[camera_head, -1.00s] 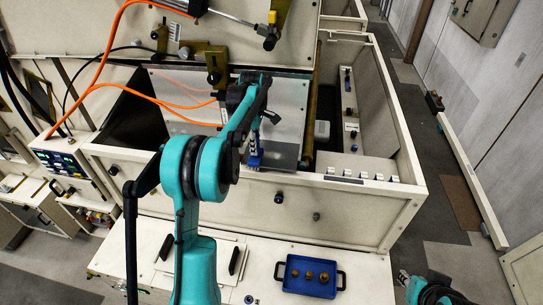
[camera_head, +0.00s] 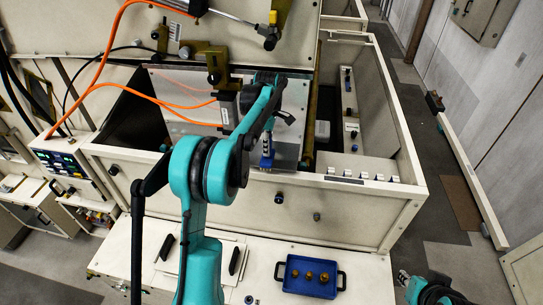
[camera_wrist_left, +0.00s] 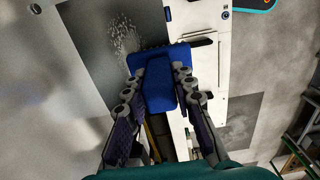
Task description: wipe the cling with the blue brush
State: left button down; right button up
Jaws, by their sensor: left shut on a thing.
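My left gripper (camera_head: 268,148) is shut on the blue brush (camera_head: 266,162), in front of the grey metal plate (camera_head: 292,120) of the open hopper. In the left wrist view the blue brush (camera_wrist_left: 160,78) sits between the fingers of my left gripper (camera_wrist_left: 158,88), its wide end pointing away. The cling (camera_wrist_left: 126,40) is a patch of white specks on the grey surface, just beyond the brush's upper left edge. I cannot tell whether the bristles touch it. The cling is not clear in the head view.
A blue tray (camera_head: 284,285) with several small brown pieces lies on the white front bench. Orange hoses (camera_head: 98,70) hang at the left above the plate. The hopper's white front wall (camera_head: 345,212) and open bay lie to the right. A control box (camera_head: 62,158) stands at the left.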

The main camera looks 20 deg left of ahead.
pick_arm(q)
jog(key=shift+a, duration=0.1)
jog(key=shift+w+d+f, duration=0.1)
jog(key=shift+w+d, duration=0.15)
jog(key=shift+d, duration=0.85)
jog(key=shift+w+d+f, duration=0.1)
jog(key=shift+w+d, duration=0.15)
jog(key=shift+d, duration=0.85)
jog(key=shift+d, duration=0.15)
jog(key=shift+w+d+r, duration=0.15)
jog(key=shift+w+d, duration=0.1)
jog(key=shift+d, duration=0.45)
jog(key=shift+a, duration=0.15)
jog(key=shift+s+a+b, duration=0.1)
jog(key=shift+s+a, duration=0.1)
jog(key=shift+a, duration=0.5)
jog(key=shift+s+a+b, duration=0.15)
jog(key=shift+s+a, duration=0.1)
jog(key=shift+a, duration=0.45)
jog(key=shift+s+a+b, duration=0.1)
jog(key=shift+s+a, duration=0.1)
jog(key=shift+a, duration=0.5)
jog(key=shift+a, duration=0.15)
